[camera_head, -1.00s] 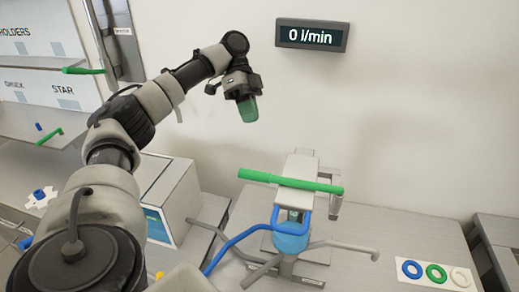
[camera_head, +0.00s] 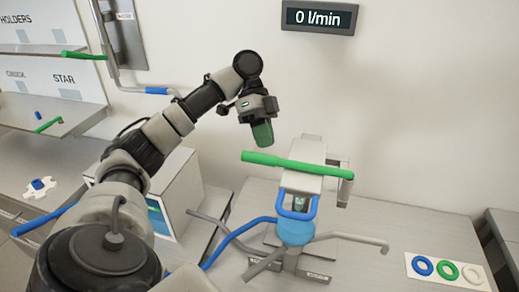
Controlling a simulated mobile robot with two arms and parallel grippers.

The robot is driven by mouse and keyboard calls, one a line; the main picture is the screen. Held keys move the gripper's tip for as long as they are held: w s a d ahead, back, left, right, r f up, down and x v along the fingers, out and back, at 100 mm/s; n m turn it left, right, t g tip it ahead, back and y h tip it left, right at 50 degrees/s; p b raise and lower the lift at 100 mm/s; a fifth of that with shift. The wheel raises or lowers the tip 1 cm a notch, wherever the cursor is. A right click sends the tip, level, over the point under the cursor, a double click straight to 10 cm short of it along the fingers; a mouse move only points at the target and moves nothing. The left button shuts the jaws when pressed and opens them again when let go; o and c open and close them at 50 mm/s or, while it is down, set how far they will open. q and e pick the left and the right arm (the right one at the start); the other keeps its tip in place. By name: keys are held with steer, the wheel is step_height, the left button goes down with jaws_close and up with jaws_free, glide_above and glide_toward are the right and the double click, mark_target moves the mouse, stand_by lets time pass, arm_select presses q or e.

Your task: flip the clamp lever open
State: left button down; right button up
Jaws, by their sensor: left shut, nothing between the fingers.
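A filling machine (camera_head: 301,185) stands on the bench at the centre right. A long green lever (camera_head: 297,163) lies across its top, tilted slightly down to the right. A blue looped handle (camera_head: 297,209) sits on its front, above a light blue round part (camera_head: 295,233). I cannot tell for certain which of these is the clamp lever. My left gripper (camera_head: 263,138) is shut and empty, pointing down, and appears just above the left part of the green lever; contact cannot be judged. My right gripper is not in view.
A grey box (camera_head: 183,190) stands left of the machine. Grey and blue arms stick out from the machine's lower part. A white card with blue, green and white rings (camera_head: 421,267) lies at the right. A flow display (camera_head: 318,18) reads 0 l/min.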

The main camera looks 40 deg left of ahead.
arm_select(q)
steer(key=s, duration=0.1)
steer(key=s+d, duration=0.1)
steer(key=s+d+p, duration=0.1)
steer(key=shift+s+r, duration=0.25)
steer(key=shift+r, duration=0.15)
